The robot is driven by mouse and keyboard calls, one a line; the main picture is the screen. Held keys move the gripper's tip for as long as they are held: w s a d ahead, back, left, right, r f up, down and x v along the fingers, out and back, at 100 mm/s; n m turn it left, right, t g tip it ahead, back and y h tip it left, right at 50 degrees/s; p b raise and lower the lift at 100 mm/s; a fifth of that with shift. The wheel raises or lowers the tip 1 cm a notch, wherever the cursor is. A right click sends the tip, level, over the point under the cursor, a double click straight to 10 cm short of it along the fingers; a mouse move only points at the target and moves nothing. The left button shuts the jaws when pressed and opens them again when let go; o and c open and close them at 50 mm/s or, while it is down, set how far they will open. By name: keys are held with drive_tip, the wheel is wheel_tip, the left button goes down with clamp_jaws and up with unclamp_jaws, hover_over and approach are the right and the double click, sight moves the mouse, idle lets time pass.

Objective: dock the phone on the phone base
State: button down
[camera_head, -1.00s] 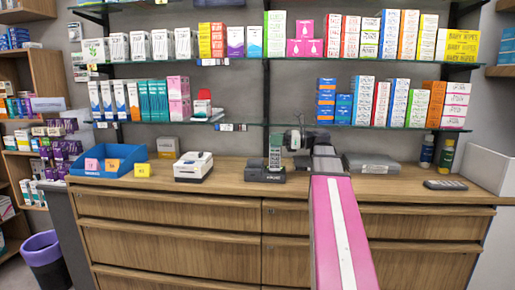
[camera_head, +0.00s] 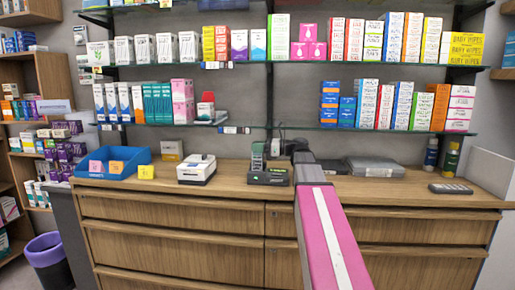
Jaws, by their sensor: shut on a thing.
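The phone (camera_head: 257,158) is dark grey-green and upright. Its lower end is at the left part of the black phone base (camera_head: 268,179) on the wooden counter. I cannot tell whether it is seated in the base or just above or behind it. My pink arm covers the counter just right of the base.
A white card machine (camera_head: 197,169) and a blue tray (camera_head: 110,166) stand to the left on the counter (camera_head: 225,188). A flat grey device (camera_head: 375,168) lies to the right of my arm. Glass shelves with boxes hang above. The counter's front strip is mostly clear.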

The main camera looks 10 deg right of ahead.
drive_tip(key=shift+f, duration=0.15)
drive_tip(key=c, duration=0.9)
unclamp_jaws()
drive_tip(key=v, duration=1.2)
